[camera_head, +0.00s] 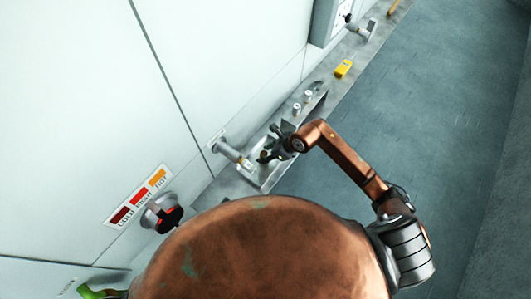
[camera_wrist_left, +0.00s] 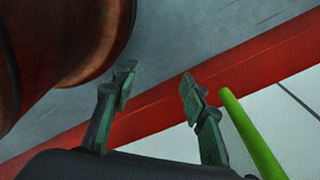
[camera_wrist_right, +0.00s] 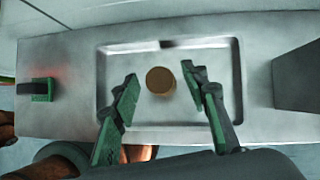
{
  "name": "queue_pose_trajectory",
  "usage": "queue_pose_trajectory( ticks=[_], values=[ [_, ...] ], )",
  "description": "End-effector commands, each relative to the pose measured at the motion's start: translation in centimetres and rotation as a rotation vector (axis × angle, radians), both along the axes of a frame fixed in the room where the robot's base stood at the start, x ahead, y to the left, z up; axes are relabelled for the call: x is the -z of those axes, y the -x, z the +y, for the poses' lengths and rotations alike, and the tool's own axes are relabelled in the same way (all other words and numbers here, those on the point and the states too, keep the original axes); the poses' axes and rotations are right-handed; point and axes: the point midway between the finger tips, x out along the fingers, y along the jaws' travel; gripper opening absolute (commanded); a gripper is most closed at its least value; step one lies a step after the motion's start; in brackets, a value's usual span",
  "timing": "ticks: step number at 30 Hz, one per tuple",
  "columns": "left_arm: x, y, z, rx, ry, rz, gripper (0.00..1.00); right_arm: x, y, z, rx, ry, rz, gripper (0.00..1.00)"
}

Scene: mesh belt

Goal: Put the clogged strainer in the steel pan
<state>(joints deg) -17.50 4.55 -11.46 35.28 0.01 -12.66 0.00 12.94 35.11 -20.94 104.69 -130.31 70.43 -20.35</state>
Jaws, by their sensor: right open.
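The steel pan (camera_wrist_right: 108,60) is a shallow rectangular tray on a grey ledge in the right wrist view. It also shows below my right gripper in the head view (camera_head: 263,183). A round brown disc (camera_wrist_right: 160,81), which looks like the clogged strainer, is seen inside the pan's outline. My right gripper (camera_head: 272,153) is open, its fingers apart on either side of the disc in the right wrist view; contact with it is not visible. My left gripper (camera_wrist_left: 159,78) is open and empty in the left wrist view, and hidden in the head view.
A grey pipe fitting (camera_head: 232,153) sticks out of the wall beside the pan. Small pale cylinders (camera_head: 297,107) and a yellow block (camera_head: 343,68) stand farther along the ledge. A green rod (camera_wrist_left: 250,132) is close beside my left gripper. The floor on the right is clear.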

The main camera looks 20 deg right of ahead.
Motion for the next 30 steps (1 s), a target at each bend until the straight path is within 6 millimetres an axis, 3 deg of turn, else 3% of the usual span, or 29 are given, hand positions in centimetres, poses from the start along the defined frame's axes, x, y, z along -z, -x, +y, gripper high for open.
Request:
queue_pose_trajectory(
  ticks=[7, 21, 30],
  values=[
    [0.0, -1.0, 0.0, 0.002, 0.000, -0.013, 0.40, -1.4, 0.4, -0.8, 0.001, 0.002, -0.004, 0.41],
    [0.7, -1.0, 0.0, 0.003, 0.000, -0.013, 0.40, -8.8, 3.5, -4.5, 0.000, 0.003, -0.002, 0.41],
    [0.9, -0.7, 0.0, 0.002, 0.000, -0.009, 0.40, -10.3, 4.2, -5.0, -0.001, 0.000, 0.000, 0.41]
  ],
)
